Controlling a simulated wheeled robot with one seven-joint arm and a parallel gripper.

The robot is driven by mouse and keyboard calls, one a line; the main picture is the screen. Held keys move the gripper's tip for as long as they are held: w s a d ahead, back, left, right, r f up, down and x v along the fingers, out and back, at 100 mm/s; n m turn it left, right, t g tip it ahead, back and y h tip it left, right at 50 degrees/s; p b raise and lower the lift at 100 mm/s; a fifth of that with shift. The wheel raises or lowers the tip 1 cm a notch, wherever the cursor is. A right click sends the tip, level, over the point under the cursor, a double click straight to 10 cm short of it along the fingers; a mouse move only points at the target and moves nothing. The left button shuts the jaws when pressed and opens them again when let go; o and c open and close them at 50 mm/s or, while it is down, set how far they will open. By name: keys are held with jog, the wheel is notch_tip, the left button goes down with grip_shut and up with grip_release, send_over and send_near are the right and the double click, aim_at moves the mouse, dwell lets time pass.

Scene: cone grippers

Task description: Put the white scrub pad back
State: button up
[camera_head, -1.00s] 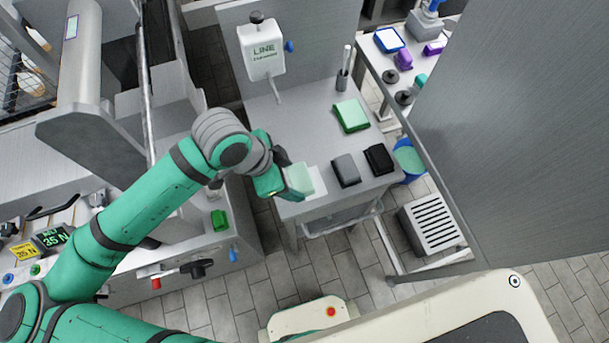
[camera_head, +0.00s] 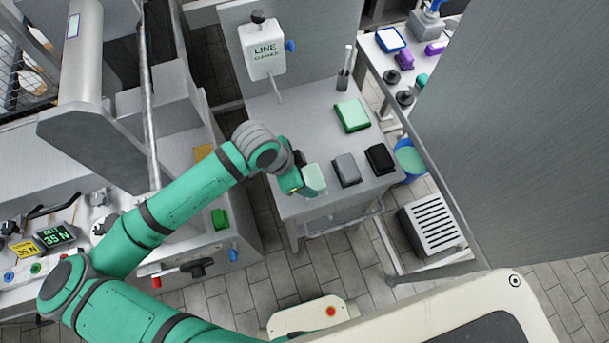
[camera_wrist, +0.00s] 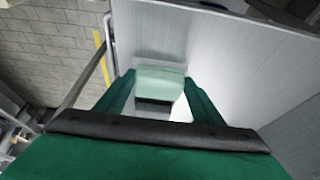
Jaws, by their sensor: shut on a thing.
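The white scrub pad, a pale block with a faint green tint (camera_head: 314,178), is at the front left corner of the grey counter (camera_head: 290,125). My gripper (camera_head: 304,180) is shut on it from the left. In the wrist view the pad (camera_wrist: 160,80) sits between my two green fingers (camera_wrist: 158,92), with the bright counter top around it. A dark band shows just below it there. I cannot tell whether the pad touches the counter or is just above it.
A grey pad (camera_head: 346,168) and a black pad (camera_head: 380,158) lie in a row to the right. A green block with a pale top (camera_head: 352,115) lies behind them. A white dispenser (camera_head: 262,48) and a brush holder (camera_head: 343,80) stand farther back. The counter's middle is clear.

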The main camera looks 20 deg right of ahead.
jog(key=shift+f, duration=0.1)
jog(key=o, duration=0.9)
jog(key=v, duration=1.2)
